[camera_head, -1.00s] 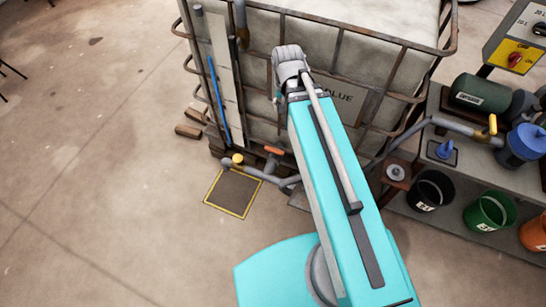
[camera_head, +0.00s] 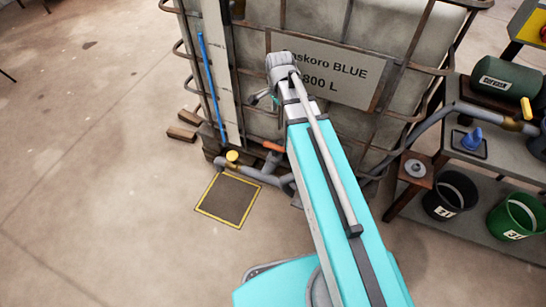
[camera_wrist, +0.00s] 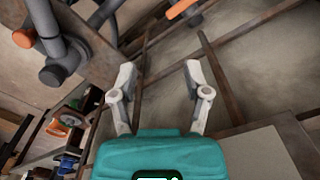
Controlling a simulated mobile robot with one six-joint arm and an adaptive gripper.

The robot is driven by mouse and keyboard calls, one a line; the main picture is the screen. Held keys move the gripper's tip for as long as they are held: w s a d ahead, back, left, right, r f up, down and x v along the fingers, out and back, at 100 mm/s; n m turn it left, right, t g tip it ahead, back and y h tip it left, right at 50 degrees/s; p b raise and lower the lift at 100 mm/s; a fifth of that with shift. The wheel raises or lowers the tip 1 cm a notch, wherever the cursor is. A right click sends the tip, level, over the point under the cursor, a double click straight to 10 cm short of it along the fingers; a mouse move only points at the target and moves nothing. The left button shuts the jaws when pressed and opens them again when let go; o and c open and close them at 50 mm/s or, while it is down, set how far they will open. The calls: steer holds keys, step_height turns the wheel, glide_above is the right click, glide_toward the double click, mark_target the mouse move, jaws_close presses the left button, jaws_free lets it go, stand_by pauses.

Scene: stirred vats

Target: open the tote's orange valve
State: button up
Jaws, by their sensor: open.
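The tote (camera_head: 335,22) is a large pale container in a rusty metal cage, with a sign reading BLUE and 800 L. Its orange valve handle (camera_head: 273,146) sits low at the tote's front, on a grey outlet pipe beside a yellow cap (camera_head: 232,156). My gripper (camera_head: 258,97) is in front of the tote, above the valve in the picture and apart from it. In the wrist view my gripper (camera_wrist: 160,72) has its two fingers spread with nothing between them. An orange bar (camera_wrist: 182,9), apparently the valve handle, shows at the top edge there, beyond the fingers.
A yellow-edged dark square (camera_head: 229,199) lies on the floor below the outlet. A bench (camera_head: 480,150) at the right carries a green drum (camera_head: 500,83) and a grey hose. Black (camera_head: 450,195) and green (camera_head: 516,216) buckets stand below.

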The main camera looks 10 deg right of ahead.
mark_target(274, 145)
steer(key=w+f+m+b, duration=0.3)
steer(key=f+m+b, duration=0.1)
steer(key=f+b, duration=0.3)
steer(key=w+f+m+b, duration=0.3)
steer(key=f+m+b, duration=0.2)
steer(key=f+b, duration=0.2)
steer(key=shift+f+b, duration=0.4)
steer(key=shift+f, duration=0.75)
steer(key=shift+w+f, duration=0.1)
steer(key=shift+f, duration=0.05)
step_height(274, 145, down, 14)
steer(key=b, duration=1.3)
steer(key=shift+r+b, duration=0.25)
steer(key=shift+b, duration=0.15)
